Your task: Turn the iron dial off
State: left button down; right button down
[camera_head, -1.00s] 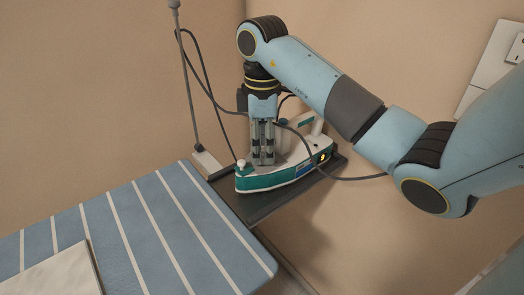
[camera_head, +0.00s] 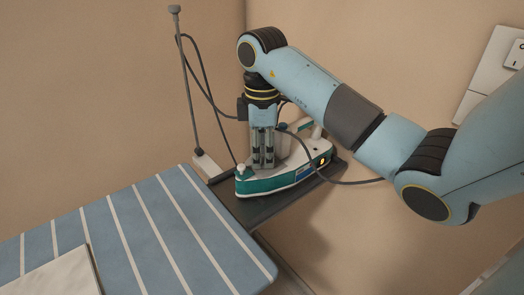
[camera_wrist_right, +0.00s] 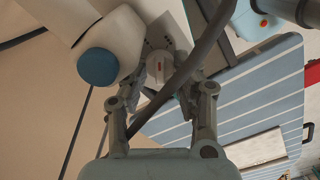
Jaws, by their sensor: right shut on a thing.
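The iron (camera_head: 290,178) is white with a teal lower body and sits on a dark rest at the end of the ironing board. A small orange light (camera_head: 322,163) glows on its right end. My right gripper (camera_head: 263,158) points straight down at the top of the iron. In the right wrist view, its fingers (camera_wrist_right: 157,88) are shut on the pale dial (camera_wrist_right: 158,68), which has a red mark. A dark cable crosses in front and hides part of the dial and fingertips. The dial's setting cannot be read. My left gripper is not in view.
The blue striped ironing board (camera_head: 140,228) lies at the lower left with a folded pale cloth (camera_head: 50,275) on it. A thin upright pole (camera_head: 187,85) stands behind the iron. Walls are close behind, with a switch panel (camera_head: 492,72) at the right.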

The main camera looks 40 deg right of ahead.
jog(key=n, duration=0.2)
jog(key=shift+n, duration=0.4)
jog(key=n, duration=0.3)
jog(key=shift+s+n, duration=0.1)
jog(key=shift+n, duration=0.3)
jog(key=n, duration=0.3)
jog(key=shift+s+n, duration=0.1)
jog(key=shift+n, duration=2)
jog(key=c, duration=1)
grip_release()
jog(key=shift+c, duration=0.2)
